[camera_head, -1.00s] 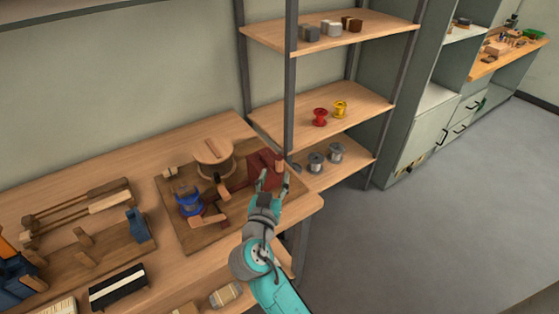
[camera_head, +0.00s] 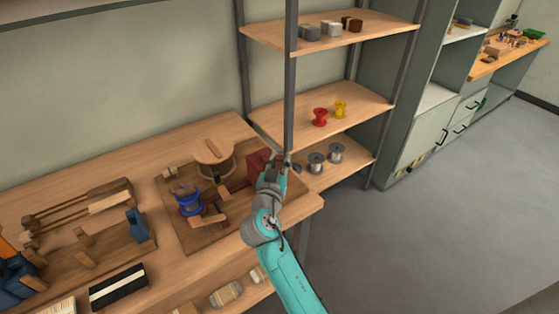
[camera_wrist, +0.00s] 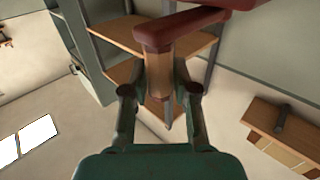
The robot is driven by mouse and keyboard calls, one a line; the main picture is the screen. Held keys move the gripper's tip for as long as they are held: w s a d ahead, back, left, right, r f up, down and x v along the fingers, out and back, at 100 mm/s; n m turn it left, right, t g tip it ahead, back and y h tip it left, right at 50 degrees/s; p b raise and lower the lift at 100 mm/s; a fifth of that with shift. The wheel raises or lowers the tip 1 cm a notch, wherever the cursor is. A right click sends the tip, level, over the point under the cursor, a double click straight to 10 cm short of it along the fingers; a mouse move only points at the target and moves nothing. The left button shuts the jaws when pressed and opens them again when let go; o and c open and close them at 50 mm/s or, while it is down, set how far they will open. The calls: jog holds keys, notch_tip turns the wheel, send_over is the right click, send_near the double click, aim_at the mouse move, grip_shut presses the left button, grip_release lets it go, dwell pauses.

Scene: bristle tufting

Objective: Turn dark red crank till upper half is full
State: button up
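The dark red crank (camera_wrist: 180,28) crosses the top of the wrist view, with its wooden handle (camera_wrist: 159,75) extending down between my gripper's fingers (camera_wrist: 162,78). Whether both fingers press on the handle is unclear. In the head view my gripper (camera_head: 273,168) is at the crank, at the right end of the wooden board (camera_head: 205,235), and covers most of the handle. A dark red block (camera_head: 257,164) shows beside it. A round wooden-topped drum (camera_head: 213,151) stands behind on the board. A blue spool (camera_head: 189,203) sits at its left. How full the drum is cannot be made out.
A grey shelf post (camera_head: 290,80) rises just behind my gripper. Shelves to the right hold red (camera_head: 320,117), yellow (camera_head: 340,109) and grey spools (camera_head: 316,163). A black-and-white box (camera_head: 118,287) and a blue tool (camera_head: 137,224) lie to the left on the bench.

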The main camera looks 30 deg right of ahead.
grip_shut()
jog(key=shift+d+y, duration=0.25)
jog(key=shift+y, duration=0.05)
